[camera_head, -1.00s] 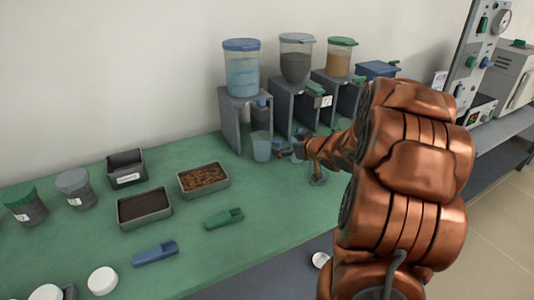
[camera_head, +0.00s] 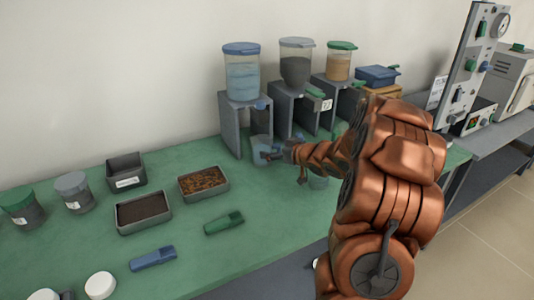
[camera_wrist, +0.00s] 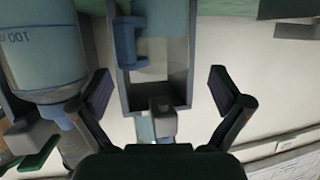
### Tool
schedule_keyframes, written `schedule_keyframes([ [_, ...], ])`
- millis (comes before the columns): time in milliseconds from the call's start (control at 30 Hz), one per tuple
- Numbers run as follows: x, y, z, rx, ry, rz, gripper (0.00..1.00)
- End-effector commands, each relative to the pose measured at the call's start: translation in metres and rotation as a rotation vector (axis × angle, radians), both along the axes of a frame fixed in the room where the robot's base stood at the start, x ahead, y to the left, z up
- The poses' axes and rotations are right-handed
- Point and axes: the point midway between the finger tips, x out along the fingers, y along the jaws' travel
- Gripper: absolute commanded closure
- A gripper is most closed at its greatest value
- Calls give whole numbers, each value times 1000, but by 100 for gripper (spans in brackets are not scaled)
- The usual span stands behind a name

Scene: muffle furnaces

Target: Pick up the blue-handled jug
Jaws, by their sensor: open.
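A translucent bluish jug (camera_head: 261,146) stands on the green bench at the foot of the leftmost dispenser, which has a blue lid. My gripper (camera_head: 280,153) is close to its right side, partly covering it, so its handle is not clear in the head view. In the wrist view my two fingers (camera_wrist: 163,95) are spread, with nothing gripped. A blue handle-like part (camera_wrist: 129,43) shows beyond and between them. A translucent vessel marked "100 m" (camera_wrist: 40,48) shows at the left; I cannot tell whether it is the jug.
Dispensers on grey stands, including the blue-lidded one (camera_head: 242,72), rise just behind the jug. Another clear vessel (camera_head: 318,181) stands under my arm. Soil trays (camera_head: 144,223), a green scoop (camera_head: 224,222) and a blue scoop (camera_head: 153,258) lie left and in front.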

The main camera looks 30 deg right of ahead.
Motion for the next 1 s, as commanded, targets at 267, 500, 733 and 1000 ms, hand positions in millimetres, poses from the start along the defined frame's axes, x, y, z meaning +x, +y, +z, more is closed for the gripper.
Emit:
schedule_keyframes([
  [267, 34, 5, -14, 3, 2, 3, 0],
  [500, 48, 5, -18, -1, 1, 0, 0],
  [733, 48, 5, -18, 0, 1, 0, 2],
  [1000, 48, 5, -18, 0, 2, 0, 30],
])
